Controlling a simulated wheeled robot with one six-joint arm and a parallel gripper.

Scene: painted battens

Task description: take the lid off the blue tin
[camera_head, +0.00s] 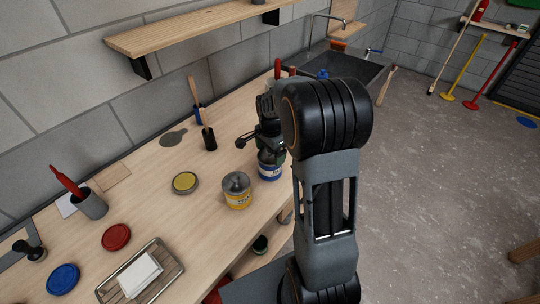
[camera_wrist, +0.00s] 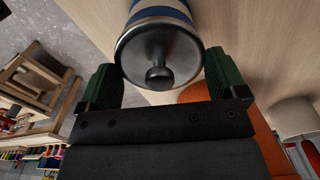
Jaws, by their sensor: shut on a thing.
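The blue tin (camera_head: 270,172) stands on the workbench, with a blue and white band. It also shows in the wrist view (camera_wrist: 163,12), with its round metal lid (camera_wrist: 140,48) and dark knob facing the camera. The lid sits on the tin; I see no gap between them. My gripper (camera_wrist: 160,70) has its two green-padded fingers on either side of the lid's rim, shut on it. In the head view my gripper (camera_head: 269,151) is above the tin and hides most of its top.
A yellow tin (camera_head: 237,199) with a knobbed metal lid stands close to the left. Yellow (camera_head: 185,182), red (camera_head: 116,237) and blue (camera_head: 63,279) discs lie on the bench (camera_head: 150,205). Brushes (camera_head: 207,135) stand behind. A wire tray (camera_head: 168,273) holds white cloth or paper. A shelf (camera_head: 190,28) hangs above.

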